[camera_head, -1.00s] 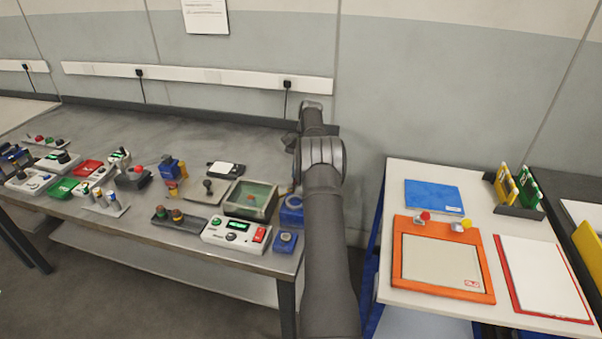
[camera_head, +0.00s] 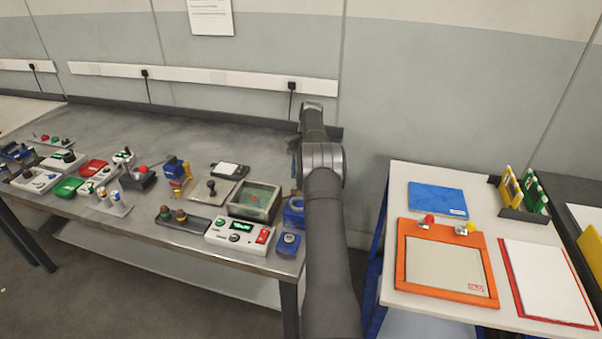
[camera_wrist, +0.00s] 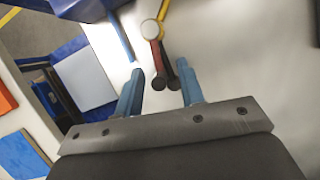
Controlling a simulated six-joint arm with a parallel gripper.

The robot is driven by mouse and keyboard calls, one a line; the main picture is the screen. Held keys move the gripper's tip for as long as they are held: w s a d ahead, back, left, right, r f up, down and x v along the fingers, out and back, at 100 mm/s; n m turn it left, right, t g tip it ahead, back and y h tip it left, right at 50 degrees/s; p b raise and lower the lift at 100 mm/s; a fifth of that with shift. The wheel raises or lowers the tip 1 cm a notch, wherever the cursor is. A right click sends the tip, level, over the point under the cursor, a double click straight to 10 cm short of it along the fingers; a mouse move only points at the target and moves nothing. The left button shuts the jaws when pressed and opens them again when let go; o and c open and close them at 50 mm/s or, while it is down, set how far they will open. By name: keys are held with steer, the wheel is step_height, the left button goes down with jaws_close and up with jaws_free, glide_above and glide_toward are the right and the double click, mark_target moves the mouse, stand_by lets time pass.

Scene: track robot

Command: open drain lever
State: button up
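In the wrist view, my gripper (camera_wrist: 160,92) is open, its two blue fingers apart with nothing held between them. A red-handled part (camera_wrist: 156,58) with a round pale cap and a dark-ended part beside it show just past the fingertips, over a white surface. I cannot tell whether either is the drain lever. In the head view, a grey-rimmed tank (camera_head: 233,211) with a greenish inside stands near the right end of the bench. No lever on it can be made out. My arm rises right of the tank, and the fingers are hidden there.
The grey bench (camera_head: 110,226) holds a white control box (camera_head: 222,238), blue parts (camera_head: 287,246) and several small devices. A white table (camera_head: 395,181) at right holds an orange-framed board (camera_head: 405,290), a blue folder (camera_head: 437,197) and a rack (camera_head: 522,213). A gap separates bench and table.

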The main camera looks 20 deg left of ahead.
steer(key=r, duration=0.4)
steer(key=shift+d+r, duration=0.25)
steer(key=shift+r, duration=0.05)
steer(key=s+d+r, duration=0.2)
steer(key=d+r, duration=0.4)
steer(key=d, duration=0.5)
steer(key=shift+s+r, duration=0.2)
steer(key=shift+a, duration=0.1)
steer(key=a+f, duration=0.2)
steer(key=a, duration=0.1)
steer(key=w+a+f, duration=0.1)
steer(key=a+f, duration=0.1)
steer(key=a, duration=0.2)
steer(key=w+a+f, duration=0.1)
steer(key=a+f, duration=0.2)
steer(key=a, duration=0.1)
steer(key=shift+w+a+f, duration=0.1)
steer(key=shift+w+a, duration=0.1)
steer(key=shift+a, duration=0.05)
step_height(320, 180, down, 2)
steer(key=shift+d+f, duration=0.1)
steer(key=shift+f, duration=0.85)
